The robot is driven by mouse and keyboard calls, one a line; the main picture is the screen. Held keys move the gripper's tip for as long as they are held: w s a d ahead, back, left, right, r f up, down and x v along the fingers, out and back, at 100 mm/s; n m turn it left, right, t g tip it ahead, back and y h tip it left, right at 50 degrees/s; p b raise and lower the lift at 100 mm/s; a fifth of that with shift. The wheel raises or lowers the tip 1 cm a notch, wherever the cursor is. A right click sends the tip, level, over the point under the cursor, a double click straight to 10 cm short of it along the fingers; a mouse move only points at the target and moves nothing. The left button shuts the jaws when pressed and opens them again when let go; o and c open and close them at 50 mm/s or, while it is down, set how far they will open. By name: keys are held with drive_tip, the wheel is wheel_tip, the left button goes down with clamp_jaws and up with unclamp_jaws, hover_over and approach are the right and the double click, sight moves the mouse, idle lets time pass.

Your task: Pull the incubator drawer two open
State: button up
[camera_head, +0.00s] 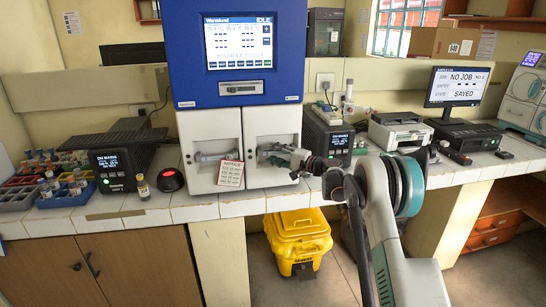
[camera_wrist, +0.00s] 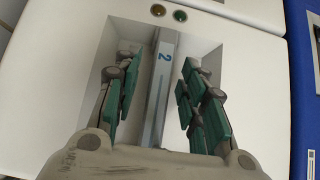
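The incubator (camera_head: 190,75) stands on the counter, with a blue upper body and two white drawer fronts below. Drawer two (camera_head: 262,178) is the right front and looks flush with the left drawer (camera_head: 205,125). In the wrist view, a grey upright handle bar (camera_wrist: 160,85) marked with a blue 2 sits in a square recess. My gripper (camera_head: 268,153) is at the right drawer's recess. In the wrist view, its green-padded fingers (camera_wrist: 160,75) are spread on either side of the bar, with gaps on both sides. The lower end of the bar is hidden by my gripper.
A notice card (camera_head: 231,174) hangs at the left drawer. A black device (camera_head: 330,138) stands close to the incubator's right side. A yellow bin (camera_head: 298,238) stands on the floor below the counter. A red-topped round device (camera_head: 171,179) and vial racks (camera_head: 65,190) are to the left.

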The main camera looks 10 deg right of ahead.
drive_tip(key=shift+w+a, duration=0.3)
drive_tip(key=shift+c, duration=0.3)
clamp_jaws()
drive_tip(key=shift+s, duration=0.2)
